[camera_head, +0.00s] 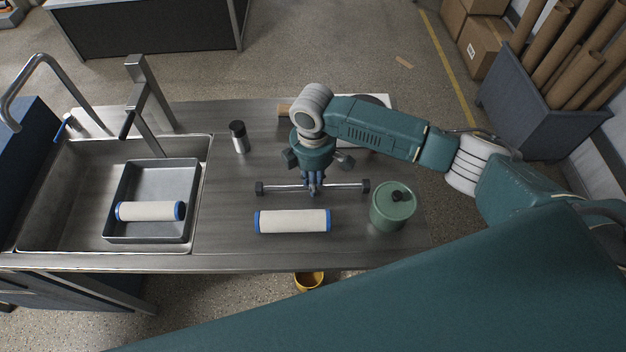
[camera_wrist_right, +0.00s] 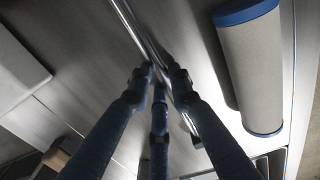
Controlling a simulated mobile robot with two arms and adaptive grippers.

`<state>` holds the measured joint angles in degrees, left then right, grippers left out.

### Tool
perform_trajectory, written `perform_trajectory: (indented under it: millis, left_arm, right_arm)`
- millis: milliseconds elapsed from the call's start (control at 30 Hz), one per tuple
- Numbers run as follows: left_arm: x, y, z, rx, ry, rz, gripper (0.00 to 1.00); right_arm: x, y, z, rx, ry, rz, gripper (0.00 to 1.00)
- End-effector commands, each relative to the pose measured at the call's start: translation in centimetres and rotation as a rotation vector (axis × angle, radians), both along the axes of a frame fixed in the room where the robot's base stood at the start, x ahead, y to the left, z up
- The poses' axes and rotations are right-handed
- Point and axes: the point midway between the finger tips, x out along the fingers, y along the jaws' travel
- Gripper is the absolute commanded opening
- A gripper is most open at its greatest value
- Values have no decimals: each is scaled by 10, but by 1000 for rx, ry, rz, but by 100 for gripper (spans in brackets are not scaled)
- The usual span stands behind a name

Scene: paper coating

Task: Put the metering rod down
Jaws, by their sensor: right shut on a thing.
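The metering rod (camera_head: 285,187) is a thin shiny metal bar with a dark block at each end. It lies across the picture in the head view, above the counter's front part. My right gripper (camera_head: 313,188) is shut on it, right of its middle. In the right wrist view the rod (camera_wrist_right: 133,27) runs slantwise between the blue fingertips of the gripper (camera_wrist_right: 160,75). Whether the rod touches the counter (camera_head: 225,195) I cannot tell. My left gripper does not show.
A white roller with blue ends (camera_head: 293,221) lies just in front of the rod. A green lidded canister (camera_head: 392,207) stands to the right. A dark-capped bottle (camera_head: 239,137) stands behind left. The sink (camera_head: 75,165) at left holds a grey tray (camera_head: 150,172) with another roller (camera_head: 148,211).

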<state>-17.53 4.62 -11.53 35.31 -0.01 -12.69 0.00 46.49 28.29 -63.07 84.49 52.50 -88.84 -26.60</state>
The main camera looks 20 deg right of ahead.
Motion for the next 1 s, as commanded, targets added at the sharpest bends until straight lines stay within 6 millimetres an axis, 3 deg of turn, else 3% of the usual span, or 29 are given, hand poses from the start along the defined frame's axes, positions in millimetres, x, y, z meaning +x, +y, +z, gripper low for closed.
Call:
perform_trajectory:
  millis: [67, 100, 200, 567, 667, 1000]
  left_arm:
    - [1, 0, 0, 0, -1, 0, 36]
    - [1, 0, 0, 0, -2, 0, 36]
    - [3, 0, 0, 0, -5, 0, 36]
    - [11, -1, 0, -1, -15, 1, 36]
    - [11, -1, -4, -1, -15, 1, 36]
    - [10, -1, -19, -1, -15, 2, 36]
  right_arm:
    - [0, 0, -1, 1, 0, 0, 0]
    - [0, 0, -2, 0, 0, 0, 21]
    - [0, 0, -2, 0, 0, 0, 38]
    - [1, 0, 4, 2, -2, 0, 38]
    - [2, 0, 16, 2, -4, 1, 38]
    - [2, 1, 86, 2, -5, 0, 38]
